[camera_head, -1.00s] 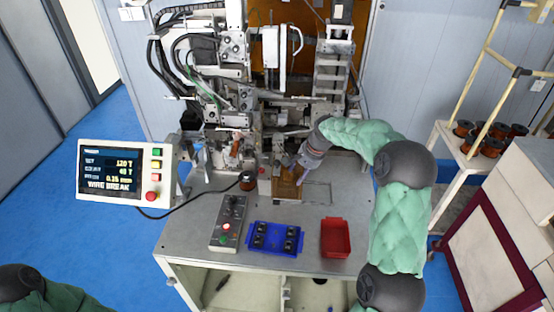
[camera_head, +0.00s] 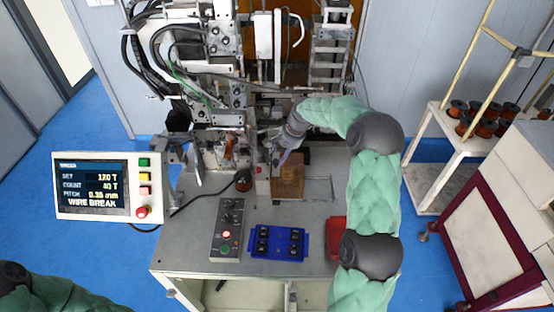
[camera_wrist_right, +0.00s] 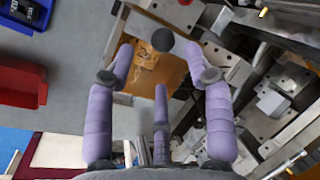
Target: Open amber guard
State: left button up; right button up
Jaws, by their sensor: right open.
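The amber guard (camera_head: 289,178) is a brown-orange see-through panel at the front of the winder, above the table. It also shows in the right wrist view (camera_wrist_right: 142,72), behind my fingers, with a dark round knob (camera_wrist_right: 162,40) at its far edge. My right gripper (camera_head: 277,165) is over the guard's left edge in the head view. Its purple fingers (camera_wrist_right: 158,62) are spread and empty, with the knob between and beyond the tips. I cannot tell whether they touch it. My left gripper is out of view; only part of my left arm shows.
On the table are a button box (camera_head: 227,240), a blue tray (camera_head: 255,255) of small dark parts and a red bin (camera_head: 337,229) partly hidden by my right arm. The winder (camera_head: 225,90) stands behind. A control screen (camera_head: 93,187) reads WIRE BREAK.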

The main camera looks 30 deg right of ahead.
aim_at(277, 161)
jog(key=x, duration=0.4)
jog(key=shift+w+f, duration=0.2)
jog(key=shift+w, duration=0.1)
jog(key=shift+w+a+f+p, duration=0.15)
jog(key=shift+f+p, duration=0.15)
jog(key=shift+f, duration=0.35)
grip_shut()
